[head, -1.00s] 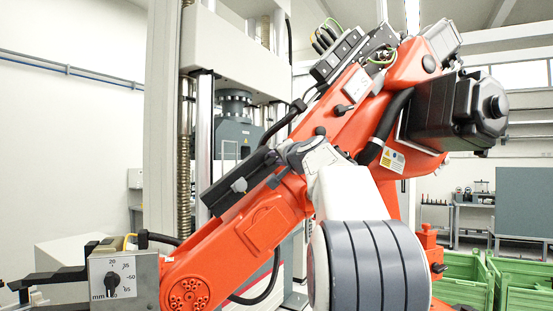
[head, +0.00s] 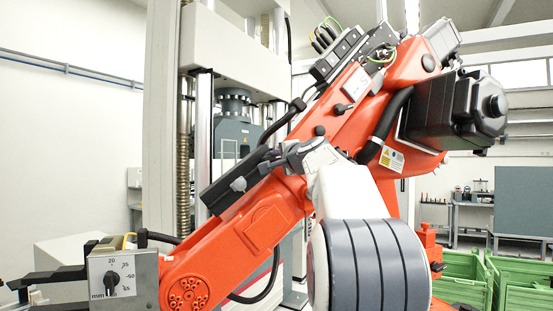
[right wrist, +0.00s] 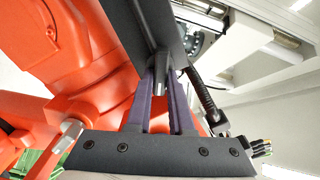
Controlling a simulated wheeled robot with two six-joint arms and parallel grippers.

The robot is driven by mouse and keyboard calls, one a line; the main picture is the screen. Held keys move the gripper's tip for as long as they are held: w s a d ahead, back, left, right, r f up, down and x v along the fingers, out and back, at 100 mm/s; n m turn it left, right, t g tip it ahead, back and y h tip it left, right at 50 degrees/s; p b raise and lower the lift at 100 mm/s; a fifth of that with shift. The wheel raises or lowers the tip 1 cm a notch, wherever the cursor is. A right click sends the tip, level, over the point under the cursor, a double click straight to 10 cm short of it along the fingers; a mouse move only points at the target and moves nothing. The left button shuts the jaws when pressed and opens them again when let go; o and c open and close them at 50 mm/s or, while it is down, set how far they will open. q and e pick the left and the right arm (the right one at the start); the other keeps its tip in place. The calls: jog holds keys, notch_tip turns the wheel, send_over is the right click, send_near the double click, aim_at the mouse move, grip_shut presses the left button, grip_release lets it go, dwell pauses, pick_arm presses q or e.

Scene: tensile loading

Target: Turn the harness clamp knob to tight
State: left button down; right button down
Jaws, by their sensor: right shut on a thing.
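The harness clamp sits on the orange industrial arm (head: 262,228); a dark bar (head: 222,193) with a small grey knob-like part lies along it. My right gripper (head: 268,166) reaches in from the right beside the near end of this bar. In the right wrist view my right gripper (right wrist: 160,85) has its two purple-grey fingers close together, shut on a narrow dark grey piece (right wrist: 160,62), which I take to be the clamp knob. The fingers hide most of it, and its setting cannot be read. My left gripper is not clearly in view.
A grey box with a dial marked in mm (head: 124,265) is on the orange arm's end at lower left. A black hose (right wrist: 204,95) runs close beside my fingers. The testing machine's column (head: 162,120) stands behind. Green crates (head: 520,285) stand at lower right.

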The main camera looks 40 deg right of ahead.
jog(key=c, duration=0.8)
grip_release()
jog(key=b+v, duration=0.5)
jog(key=v, duration=0.5)
jog(key=shift+s, duration=0.25)
jog(key=shift+a, duration=0.15)
